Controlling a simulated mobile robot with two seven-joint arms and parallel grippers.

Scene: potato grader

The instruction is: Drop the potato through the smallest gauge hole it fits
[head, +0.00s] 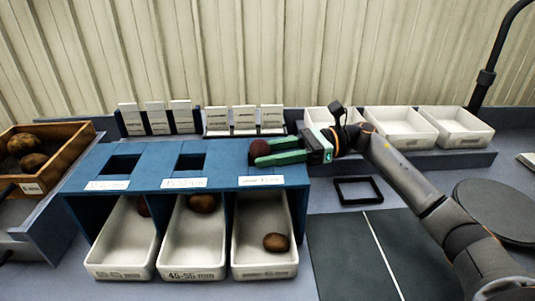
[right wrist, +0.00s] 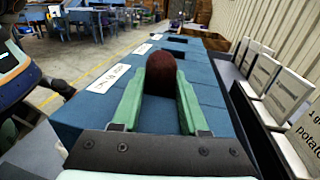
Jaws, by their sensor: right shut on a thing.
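A dark reddish potato (head: 262,150) is held between the green fingers of my right gripper (head: 272,154). In the right wrist view the potato (right wrist: 161,72) sits between the fingertips of the right gripper (right wrist: 160,85). It is over the right end of the blue gauge stand (head: 139,160), above the rightmost label. The left hole (head: 122,164) and middle hole (head: 190,163) show as dark squares. The right hole is hidden behind the potato and fingers. My left gripper is not in view.
Three white bins stand under the stand: left (head: 122,255), middle (head: 191,256), right (head: 264,256), each with a potato visible. A wooden crate (head: 62,158) with potatoes is at far left. White trays (head: 400,127) and card holders (head: 160,132) stand behind. A black frame (head: 358,190) lies right.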

